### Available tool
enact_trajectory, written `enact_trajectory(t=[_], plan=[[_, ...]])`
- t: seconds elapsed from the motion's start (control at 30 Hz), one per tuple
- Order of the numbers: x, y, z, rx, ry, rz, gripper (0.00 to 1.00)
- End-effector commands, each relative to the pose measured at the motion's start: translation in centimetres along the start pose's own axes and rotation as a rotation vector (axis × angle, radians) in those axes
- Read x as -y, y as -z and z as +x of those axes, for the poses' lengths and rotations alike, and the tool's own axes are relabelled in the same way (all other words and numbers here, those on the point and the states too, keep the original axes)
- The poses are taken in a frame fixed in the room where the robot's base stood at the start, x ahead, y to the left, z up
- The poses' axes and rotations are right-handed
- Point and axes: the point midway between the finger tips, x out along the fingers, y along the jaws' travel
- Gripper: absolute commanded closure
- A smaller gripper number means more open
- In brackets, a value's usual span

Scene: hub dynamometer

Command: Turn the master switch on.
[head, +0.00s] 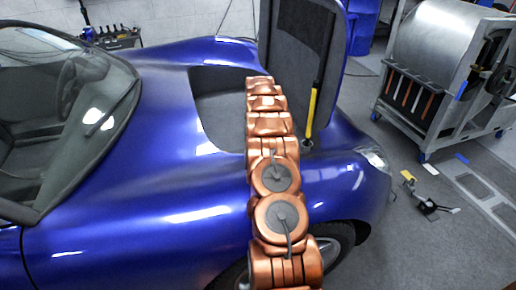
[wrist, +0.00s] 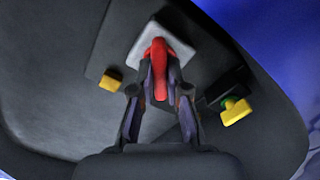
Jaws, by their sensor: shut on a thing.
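The master switch, a red handle (wrist: 160,57) on a pale grey square plate (wrist: 181,46), is in the upper middle of the wrist view. My gripper (wrist: 163,92) is shut on the red handle, with a dark finger on each side of it. The handle points down the picture toward the gripper. I cannot tell from it whether the switch is on or off. In the head view my copper arm reaches into the open front compartment of the blue car (head: 150,150); the gripper and the switch are hidden there.
In the wrist view a small yellow block (wrist: 110,79) lies left of the switch, and a yellow part with a green piece (wrist: 236,112) lies right. The compartment's dark walls surround the gripper. The raised blue hood (head: 345,60) and a yellow strut (head: 313,105) stand beside my arm.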

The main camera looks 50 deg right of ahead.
Motion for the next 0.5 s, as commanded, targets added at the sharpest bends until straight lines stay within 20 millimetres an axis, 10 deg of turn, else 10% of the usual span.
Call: enact_trajectory(t=[0.5], plan=[[0.05, 0.15, -0.18, -0.002, 0.0, 0.447, 1.0]])
